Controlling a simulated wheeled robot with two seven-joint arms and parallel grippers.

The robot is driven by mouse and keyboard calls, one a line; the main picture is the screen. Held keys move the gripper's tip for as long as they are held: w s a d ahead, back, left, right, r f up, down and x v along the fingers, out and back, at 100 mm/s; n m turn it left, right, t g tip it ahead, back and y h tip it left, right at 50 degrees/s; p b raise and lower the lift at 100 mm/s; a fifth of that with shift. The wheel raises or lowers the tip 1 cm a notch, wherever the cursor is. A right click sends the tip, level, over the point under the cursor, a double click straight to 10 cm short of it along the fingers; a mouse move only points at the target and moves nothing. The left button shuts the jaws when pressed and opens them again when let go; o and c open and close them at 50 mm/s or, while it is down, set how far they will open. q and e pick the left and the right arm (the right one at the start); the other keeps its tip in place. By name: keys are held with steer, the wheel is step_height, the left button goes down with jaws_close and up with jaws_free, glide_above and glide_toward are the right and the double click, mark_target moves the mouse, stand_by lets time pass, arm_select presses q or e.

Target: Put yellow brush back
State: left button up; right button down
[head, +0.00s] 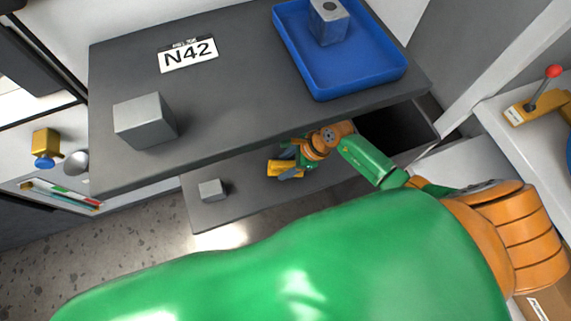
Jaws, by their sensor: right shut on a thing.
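My right gripper (290,158) reaches in from the right, over the lower grey shelf (238,205) below the dark grey table top (235,90). It is shut on a small yellow thing, which I take for the yellow brush (284,171). The fingers and the orange wrist cover part of it, and its bristles cannot be made out. I cannot tell whether it touches the shelf. My left gripper is not in view.
A grey block (143,120) and a blue tray (358,83) holding a grey block with a hole (328,27) are on the table top. A small grey block (211,190) is on the lower shelf. A red-knobbed lever (543,90) stands at right.

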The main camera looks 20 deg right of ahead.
mark_target(288, 163)
steer(key=shift+w, duration=0.1)
steer(key=shift+c, duration=0.9)
jaws_free()
steer(key=p+v, duration=0.2)
steer(key=v, duration=0.4)
steer(key=shift+d+r, duration=0.15)
steer(key=shift+r, duration=0.1)
steer(key=shift+d+r, duration=0.2)
steer(key=shift+r, duration=0.2)
